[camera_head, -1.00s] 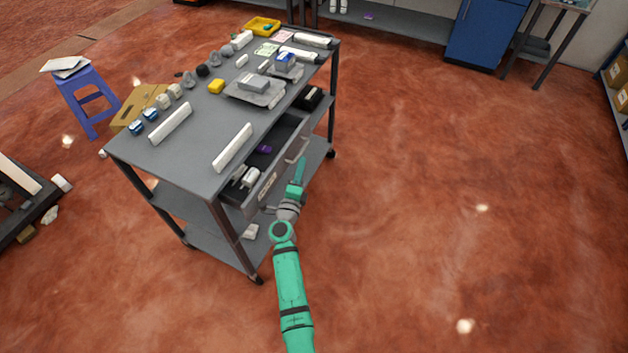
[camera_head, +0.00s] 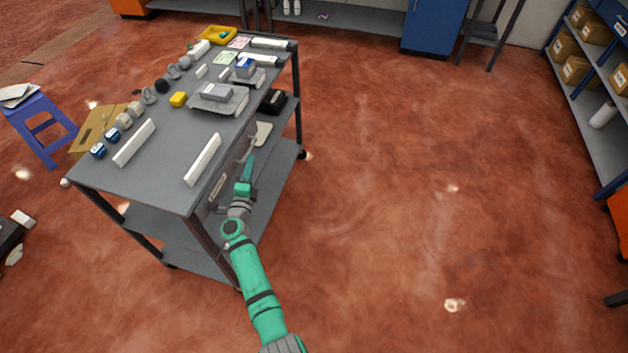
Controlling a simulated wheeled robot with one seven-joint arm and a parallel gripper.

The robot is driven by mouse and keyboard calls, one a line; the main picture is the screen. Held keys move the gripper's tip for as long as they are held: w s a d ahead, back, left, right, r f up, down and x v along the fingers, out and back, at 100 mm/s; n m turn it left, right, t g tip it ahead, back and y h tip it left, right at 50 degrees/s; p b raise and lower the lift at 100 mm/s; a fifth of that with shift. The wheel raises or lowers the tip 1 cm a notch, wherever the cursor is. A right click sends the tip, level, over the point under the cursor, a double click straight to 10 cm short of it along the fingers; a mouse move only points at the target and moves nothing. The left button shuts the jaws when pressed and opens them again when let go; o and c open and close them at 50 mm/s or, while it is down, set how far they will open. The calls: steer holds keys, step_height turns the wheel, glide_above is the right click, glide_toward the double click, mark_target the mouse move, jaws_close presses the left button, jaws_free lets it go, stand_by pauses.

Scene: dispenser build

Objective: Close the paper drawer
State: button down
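The paper drawer (camera_head: 219,188) is under the top of the grey cart (camera_head: 168,177), on its right side. Its front, with a pale label, sits at or very near the cart's edge, and its inside no longer shows. I cannot tell whether a small gap is left. A pale handle-like piece (camera_head: 261,134) shows farther along this side. My gripper (camera_head: 249,166) is right beside the drawer front, its green fingers pointing away from me along it. It seems to touch or nearly touch the front. The fingers overlap in this view, so their opening is hidden.
A blue stool (camera_head: 42,122) and a cardboard box (camera_head: 92,131) stand at left. The floor right of the cart is clear.

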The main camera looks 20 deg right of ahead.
steer(key=shift+w+a+r, duration=0.2)
steer(key=shift+a+r, duration=0.05)
steer(key=shift+a, duration=0.25)
steer(key=s+d+f, duration=0.1)
steer(key=s+d, duration=0.2)
steer(key=d, duration=0.1)
steer(key=v, duration=0.9)
steer(key=shift+s+a+f, duration=0.2)
steer(key=shift+s+a, duration=0.05)
steer(key=s+f+n+t+y, duration=0.15)
steer(key=s+n, duration=0.55)
steer(key=s, duration=0.9)
steer(key=s+a+r+n+y, duration=0.2)
steer(key=s+n, duration=0.4)
steer(key=s, duration=0.5)
steer(key=s+a+r+n+g+y, duration=0.1)
steer(key=s+r+n, duration=0.4)
steer(key=s, duration=0.6)
steer(key=s+a+r+n+g+y, duration=0.1)
steer(key=s+a+r+n+y, duration=0.3)
steer(key=s+n, duration=0.3)
steer(key=s, duration=0.5)
steer(key=shift+w+a+g, duration=0.1)
steer(key=shift+g, duration=0.15)
